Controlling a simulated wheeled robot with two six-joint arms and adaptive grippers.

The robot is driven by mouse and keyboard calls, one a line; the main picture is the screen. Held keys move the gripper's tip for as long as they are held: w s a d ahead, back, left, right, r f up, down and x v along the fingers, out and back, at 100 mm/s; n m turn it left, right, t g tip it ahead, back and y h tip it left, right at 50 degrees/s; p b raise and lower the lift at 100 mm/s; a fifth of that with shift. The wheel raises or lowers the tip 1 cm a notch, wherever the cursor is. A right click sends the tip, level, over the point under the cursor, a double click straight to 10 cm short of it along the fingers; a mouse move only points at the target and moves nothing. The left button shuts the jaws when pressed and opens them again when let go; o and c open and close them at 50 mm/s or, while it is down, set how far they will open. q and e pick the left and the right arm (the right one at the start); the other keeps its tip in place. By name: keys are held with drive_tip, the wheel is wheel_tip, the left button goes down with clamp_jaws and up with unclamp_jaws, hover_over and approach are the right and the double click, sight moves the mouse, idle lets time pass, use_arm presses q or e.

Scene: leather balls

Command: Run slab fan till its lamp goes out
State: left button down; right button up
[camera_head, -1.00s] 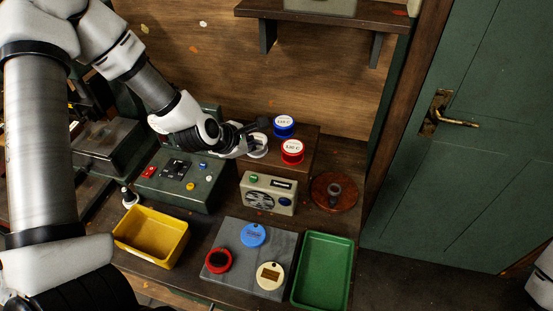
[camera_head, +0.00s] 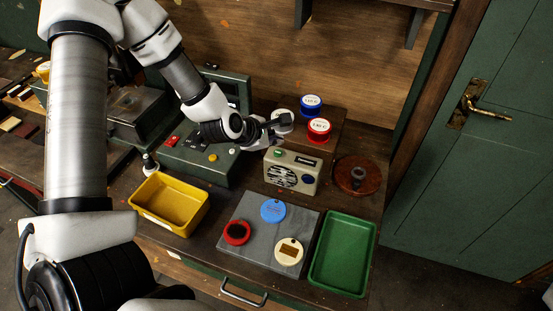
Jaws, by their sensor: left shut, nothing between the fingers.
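The slab fan (camera_head: 304,165) is a small beige box with a round dark grille on its front. A green round part (camera_head: 281,153) is on its upper left, a dark slot on its upper right and a blue knob (camera_head: 308,180) at its lower right. I cannot tell which part is the lamp, or whether it is lit. My left gripper (camera_head: 281,127) is shut and empty, just behind and above the fan's top left, beside a white-lidded tin. It looks apart from the fan. The grey slab (camera_head: 245,255) lies in front, bearing red, blue and cream discs. My right gripper is not in view.
A green control box (camera_head: 200,168) stands left of the fan. Blue (camera_head: 311,101) and red (camera_head: 319,126) tins stand on a wooden riser behind it. A round wooden stand (camera_head: 357,187) is at right. Yellow (camera_head: 163,222) and green (camera_head: 343,280) trays flank the slab.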

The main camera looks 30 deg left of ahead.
sight(277, 154)
use_arm(q)
drive_tip(key=shift+f+b, duration=0.3)
drive_tip(key=shift+f, duration=0.6)
drive_tip(key=shift+w+f, duration=0.25)
drive_tip(key=shift+w, duration=0.3)
drive_tip(key=shift+s+r, duration=0.15)
drive_tip(key=shift+s, duration=0.2)
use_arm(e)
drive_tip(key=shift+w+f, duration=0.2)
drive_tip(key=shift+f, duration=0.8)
use_arm(q)
drive_tip(key=shift+w, duration=0.2)
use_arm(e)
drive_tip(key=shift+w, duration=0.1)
use_arm(q)
drive_tip(key=shift+s, duration=0.15)
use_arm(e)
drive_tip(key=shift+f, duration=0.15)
use_arm(q)
drive_tip(key=shift+f+b, duration=0.5)
drive_tip(key=shift+b, duration=0.15)
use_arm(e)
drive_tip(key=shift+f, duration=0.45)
